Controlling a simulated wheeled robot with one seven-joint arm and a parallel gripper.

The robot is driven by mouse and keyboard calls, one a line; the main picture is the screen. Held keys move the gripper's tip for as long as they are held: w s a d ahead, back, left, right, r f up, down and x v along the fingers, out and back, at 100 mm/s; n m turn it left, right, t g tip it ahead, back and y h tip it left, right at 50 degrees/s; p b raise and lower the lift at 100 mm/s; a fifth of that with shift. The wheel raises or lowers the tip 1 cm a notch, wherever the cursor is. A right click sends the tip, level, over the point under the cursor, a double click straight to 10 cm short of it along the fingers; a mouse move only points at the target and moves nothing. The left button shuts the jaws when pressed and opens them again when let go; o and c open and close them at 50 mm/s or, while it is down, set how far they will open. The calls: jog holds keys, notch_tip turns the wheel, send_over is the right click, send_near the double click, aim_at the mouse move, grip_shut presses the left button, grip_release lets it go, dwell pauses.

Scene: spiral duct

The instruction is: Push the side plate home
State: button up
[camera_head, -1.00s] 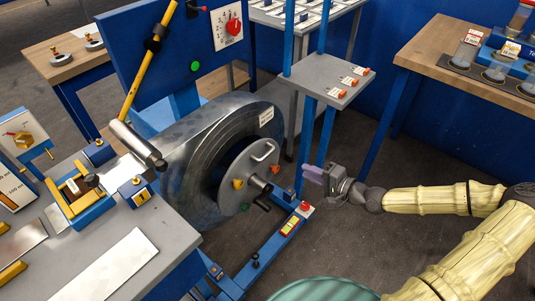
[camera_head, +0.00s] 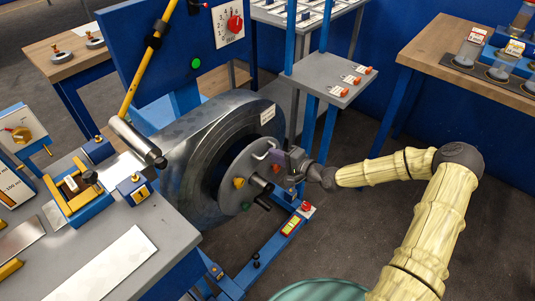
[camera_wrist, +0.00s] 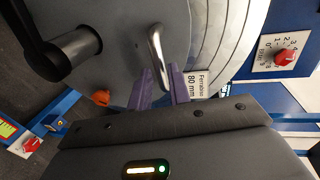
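The side plate (camera_head: 243,172), a grey disc, sits on a shaft (camera_head: 262,185) in front of the large metal strip coil (camera_head: 190,160). It carries a bent metal handle (camera_head: 266,150) at its top and coloured knobs near its rim. My gripper (camera_head: 284,160) is at the handle side of the plate. In the wrist view, its purple fingers (camera_wrist: 161,82) stand on either side of the handle (camera_wrist: 157,52), with a gap between them; they look open, not clamped. The plate also fills the upper left of the wrist view (camera_wrist: 120,30). How closely the plate meets the coil is hard to tell.
A black crank (camera_wrist: 65,50) juts from the shaft beside my gripper. A grey shelf on blue posts (camera_head: 325,75) stands behind my gripper.

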jog(key=shift+x, duration=1.8)
jog(key=shift+c, duration=0.2)
grip_shut()
